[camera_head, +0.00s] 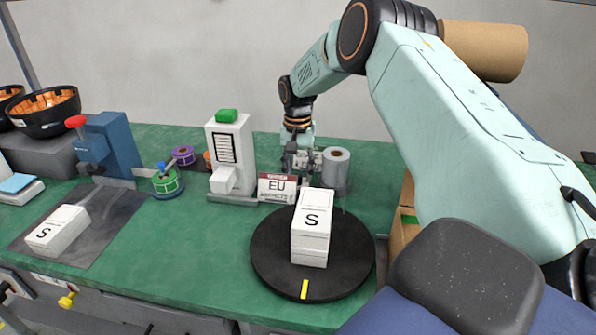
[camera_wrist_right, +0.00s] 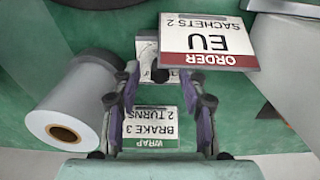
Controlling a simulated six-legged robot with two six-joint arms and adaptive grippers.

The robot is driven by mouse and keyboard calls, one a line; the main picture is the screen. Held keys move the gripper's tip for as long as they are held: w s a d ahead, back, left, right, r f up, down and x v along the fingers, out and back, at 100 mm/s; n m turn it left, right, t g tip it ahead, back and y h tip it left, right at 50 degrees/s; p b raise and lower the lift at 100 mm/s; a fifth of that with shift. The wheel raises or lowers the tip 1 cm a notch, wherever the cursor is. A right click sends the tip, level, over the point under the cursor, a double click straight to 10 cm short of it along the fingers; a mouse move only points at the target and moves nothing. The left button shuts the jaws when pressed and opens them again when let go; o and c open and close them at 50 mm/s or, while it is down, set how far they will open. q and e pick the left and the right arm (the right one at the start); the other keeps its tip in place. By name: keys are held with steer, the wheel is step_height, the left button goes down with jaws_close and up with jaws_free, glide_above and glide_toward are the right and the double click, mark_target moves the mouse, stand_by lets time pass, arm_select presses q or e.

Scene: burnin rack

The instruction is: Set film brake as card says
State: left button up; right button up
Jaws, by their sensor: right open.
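A grey film roll (camera_head: 336,168) stands upright on the bench behind the turntable; in the right wrist view the film roll (camera_wrist_right: 75,105) is at left, its brown core facing the camera. I cannot make out a brake setting on it. A green-edged wrap card (camera_wrist_right: 150,125) reads "BRAKE 3, 2 TURNS", upside down, between my right fingers in the picture. My right gripper (camera_head: 302,163) is open beside the roll, behind the order card; its fingers (camera_wrist_right: 160,100) hold nothing visible. My left gripper is out of view.
The order card (camera_head: 277,187) reads "EU", "SACHETS 2" in the wrist view. White boxes marked S sit stacked on the black turntable (camera_head: 268,262); another S box (camera_head: 58,230) lies on a grey mat at left. A white label device (camera_head: 231,155) stands left of the card.

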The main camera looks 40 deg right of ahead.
steer(key=shift+w+d+f, duration=0.15)
steer(key=shift+d, duration=0.05)
steer(key=shift+c, duration=0.4)
steer(key=shift+a, duration=0.1)
steer(key=c, duration=0.5)
jaws_close()
steer(key=m+p, duration=0.1)
steer(key=p, duration=0.2)
steer(key=shift+r+m, duration=0.25)
steer(key=shift+m, duration=0.15)
steer(key=shift+f+m+p, duration=0.15)
steer(key=shift+m+p, duration=0.4)
steer(key=shift+m, duration=0.15)
steer(key=o, duration=0.6)
jaws_free()
steer(key=shift+f, duration=0.1)
